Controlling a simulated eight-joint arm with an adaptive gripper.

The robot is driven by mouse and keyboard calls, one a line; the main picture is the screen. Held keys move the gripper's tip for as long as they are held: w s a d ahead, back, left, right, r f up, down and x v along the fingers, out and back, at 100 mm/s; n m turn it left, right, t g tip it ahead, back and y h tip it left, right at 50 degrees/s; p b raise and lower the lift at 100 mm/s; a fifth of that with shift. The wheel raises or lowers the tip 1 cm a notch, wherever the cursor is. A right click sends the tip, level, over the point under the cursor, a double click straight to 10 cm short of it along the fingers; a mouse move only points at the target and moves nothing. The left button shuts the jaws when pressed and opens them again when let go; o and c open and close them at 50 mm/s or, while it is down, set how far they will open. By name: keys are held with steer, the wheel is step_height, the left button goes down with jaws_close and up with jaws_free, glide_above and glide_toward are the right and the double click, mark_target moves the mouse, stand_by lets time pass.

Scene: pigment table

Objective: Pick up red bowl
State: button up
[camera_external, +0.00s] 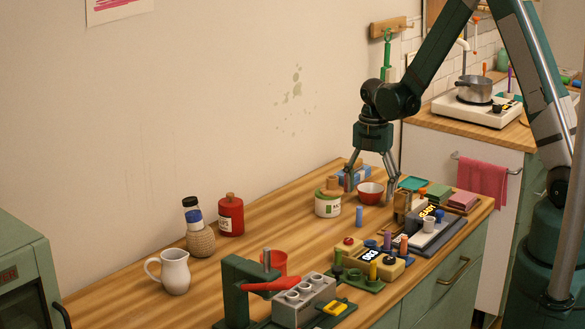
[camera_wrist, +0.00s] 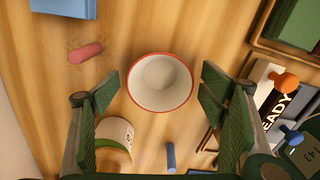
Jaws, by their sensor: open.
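The red bowl (camera_external: 370,192) stands upright on the wooden table, red outside and white inside. In the wrist view the bowl (camera_wrist: 160,82) shows from above as a white interior with a red rim, and it looks empty. My gripper (camera_external: 371,186) points down with its fingers spread to either side of the bowl. In the wrist view the green finger pads of my gripper (camera_wrist: 160,108) are wide apart, with the bowl centred between and just beyond them. I cannot tell the exact height of the fingertips above the table.
A white and green jar (camera_external: 328,203) stands close left of the bowl, near one finger. A blue cylinder (camera_external: 359,215) stands in front, a pink one (camera_wrist: 86,52) lies nearby, and a blue box (camera_external: 353,174) sits behind. Blocks and a READY panel (camera_external: 427,213) crowd the right.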

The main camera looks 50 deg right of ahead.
steer(key=shift+c, duration=0.4)
steer(key=c, duration=1)
steer(key=shift+r, duration=0.15)
step_height(320, 180, up, 10)
stand_by(0.7)
